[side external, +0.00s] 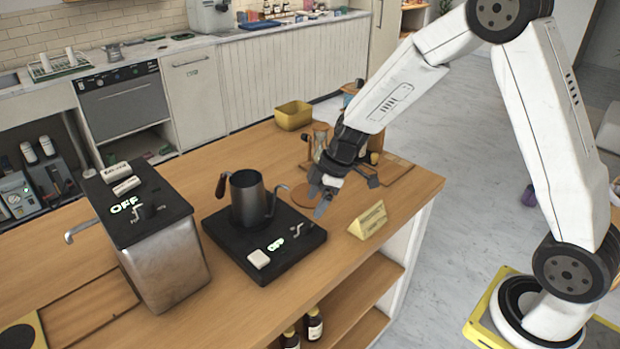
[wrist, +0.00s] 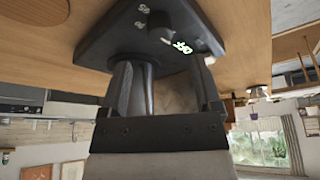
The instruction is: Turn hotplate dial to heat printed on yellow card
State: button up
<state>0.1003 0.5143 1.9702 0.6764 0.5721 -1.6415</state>
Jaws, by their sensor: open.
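The black hotplate (side external: 228,236) sits on the wooden counter with a dark metal kettle (side external: 250,198) on it. My gripper (side external: 340,193) is open and empty above the hotplate's right side, apart from the dial.
A metal box with a black top (side external: 180,262) and its own OFF display stands left of the hotplate. A yellow bin (side external: 293,116) and a glass vessel on a wooden stand (side external: 320,140) are behind.

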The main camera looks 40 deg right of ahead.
aim_at(305, 223)
jog(key=shift+x, duration=3.2)
grip_shut()
jog(key=shift+m, duration=0.4)
jog(key=shift+s+m+t+h, duration=0.1)
jog(key=shift+m+t+h, duration=0.35)
jog(key=shift+m, duration=0.75)
jog(key=shift+a+m+t+h, duration=0.1)
jog(key=shift+m+t+h, duration=0.35)
jog(key=shift+m, duration=1.25)
jog(key=shift+m+h, duration=0.4)
jog(key=shift+m, duration=0.3)
